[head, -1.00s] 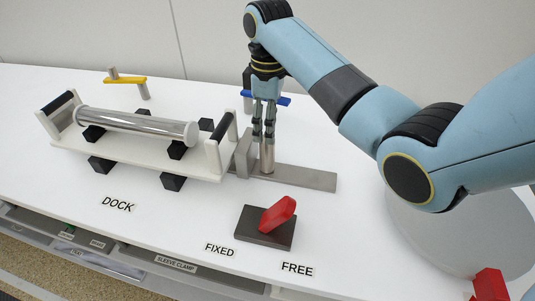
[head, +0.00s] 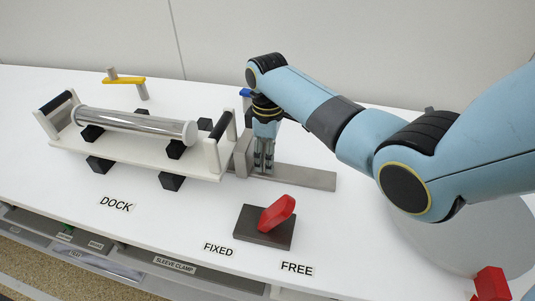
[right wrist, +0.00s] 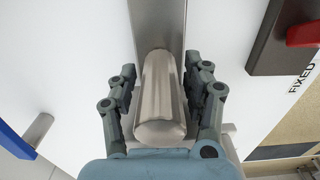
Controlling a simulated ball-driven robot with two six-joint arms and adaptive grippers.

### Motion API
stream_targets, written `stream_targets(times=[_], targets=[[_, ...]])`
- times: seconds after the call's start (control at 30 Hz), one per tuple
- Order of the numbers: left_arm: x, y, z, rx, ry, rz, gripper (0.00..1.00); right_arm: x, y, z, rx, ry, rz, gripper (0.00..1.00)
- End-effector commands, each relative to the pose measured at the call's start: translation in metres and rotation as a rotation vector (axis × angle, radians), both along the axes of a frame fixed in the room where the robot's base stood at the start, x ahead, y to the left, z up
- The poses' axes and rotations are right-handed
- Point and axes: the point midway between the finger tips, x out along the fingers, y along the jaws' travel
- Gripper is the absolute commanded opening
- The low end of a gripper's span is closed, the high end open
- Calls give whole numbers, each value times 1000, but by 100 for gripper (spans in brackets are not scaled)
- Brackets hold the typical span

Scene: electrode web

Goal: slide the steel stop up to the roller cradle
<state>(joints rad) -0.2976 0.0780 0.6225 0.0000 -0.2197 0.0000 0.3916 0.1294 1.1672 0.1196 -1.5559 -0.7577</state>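The steel stop is a grey upright block (head: 243,153) with a round steel post beside it, on a flat steel rail (head: 305,178). The block stands close to the right end of the white roller cradle (head: 212,158); I cannot tell whether they touch. My right gripper (head: 263,165) points straight down over the post, which its fingers mostly hide in the head view. In the right wrist view the post (right wrist: 160,100) stands between the two fingers, with narrow gaps on both sides, so the gripper looks open around it. My left gripper is out of view.
A polished roller (head: 135,122) lies along the cradle among black blocks. A dark base with a red lever (head: 277,213) stands in front of the rail. A yellow-handled post (head: 125,80) and a blue handle (head: 245,93) stand behind. The rail's right part is clear.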

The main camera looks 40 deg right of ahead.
Motion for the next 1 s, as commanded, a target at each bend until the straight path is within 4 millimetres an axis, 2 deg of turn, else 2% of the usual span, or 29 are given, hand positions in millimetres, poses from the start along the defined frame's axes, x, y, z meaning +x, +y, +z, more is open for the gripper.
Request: stream_targets(times=[0.03,0.3,0.37,0.57,0.8,1.0], targets=[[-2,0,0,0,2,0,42,0,0,0,0,0,0,41],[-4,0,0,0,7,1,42,0,0,0,0,0,0,6],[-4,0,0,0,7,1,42,0,0,0,1,1,0,0],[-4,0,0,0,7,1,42,0,0,0,1,1,0,0],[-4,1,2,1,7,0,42,17,15,1,3,-2,-1,0],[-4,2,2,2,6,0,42,18,15,1,3,-4,-1,0]])
